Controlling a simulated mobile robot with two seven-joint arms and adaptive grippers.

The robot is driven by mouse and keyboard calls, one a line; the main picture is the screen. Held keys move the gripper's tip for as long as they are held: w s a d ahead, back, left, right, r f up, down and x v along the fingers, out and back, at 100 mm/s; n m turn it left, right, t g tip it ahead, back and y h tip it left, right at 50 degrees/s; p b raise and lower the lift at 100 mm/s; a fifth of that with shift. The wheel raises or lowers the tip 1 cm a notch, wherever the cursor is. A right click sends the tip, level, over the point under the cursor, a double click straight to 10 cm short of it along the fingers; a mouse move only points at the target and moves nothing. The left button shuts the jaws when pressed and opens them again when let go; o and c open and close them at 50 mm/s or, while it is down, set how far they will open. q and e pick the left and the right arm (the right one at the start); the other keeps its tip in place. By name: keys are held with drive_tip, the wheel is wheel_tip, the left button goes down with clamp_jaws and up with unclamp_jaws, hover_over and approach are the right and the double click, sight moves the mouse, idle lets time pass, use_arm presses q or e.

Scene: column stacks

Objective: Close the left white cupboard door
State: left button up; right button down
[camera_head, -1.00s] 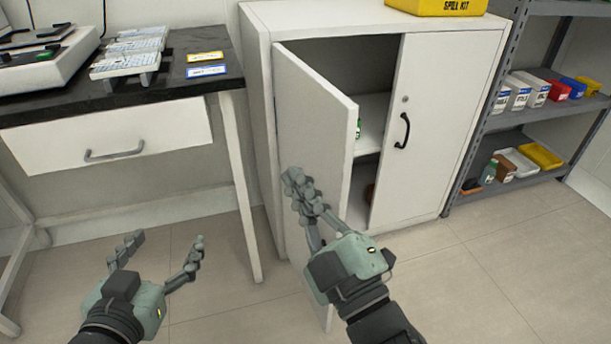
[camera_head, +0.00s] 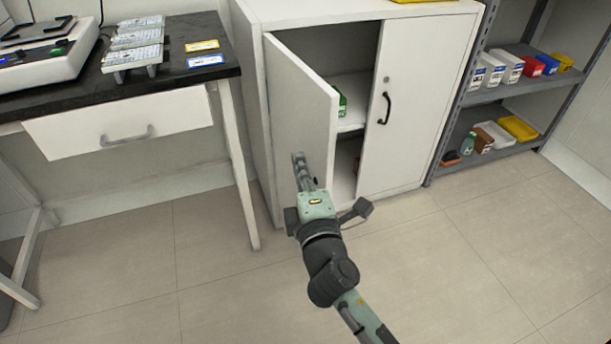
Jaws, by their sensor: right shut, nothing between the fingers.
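The white cupboard (camera_head: 264,100) stands against the wall. Its left door (camera_head: 299,118) is swung part way open towards me, hinged on the left. The right door (camera_head: 421,100) is shut and has a black handle. My right gripper (camera_head: 301,170) is shut and empty, low at the door's lower free edge, in front of the door's lower part. I cannot tell whether it touches the door. My left gripper is out of view.
A green item (camera_head: 342,104) stands on the shelf inside the cupboard. A black-topped bench (camera_head: 200,82) with a drawer stands to the left. A grey shelf rack (camera_head: 489,95) with several bins is to the right. The floor in front is clear.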

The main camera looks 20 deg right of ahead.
sight(318, 152)
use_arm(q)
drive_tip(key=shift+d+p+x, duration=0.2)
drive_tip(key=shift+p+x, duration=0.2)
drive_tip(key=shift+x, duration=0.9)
use_arm(e)
drive_tip(key=shift+w+d, duration=0.45)
drive_tip(key=shift+d, duration=0.25)
drive_tip(key=shift+w+d, duration=0.4)
drive_tip(key=shift+d, duration=0.3)
drive_tip(key=shift+w+d, duration=0.45)
drive_tip(key=shift+d, duration=0.25)
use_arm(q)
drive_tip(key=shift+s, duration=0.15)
use_arm(e)
drive_tip(key=shift+d, duration=0.1)
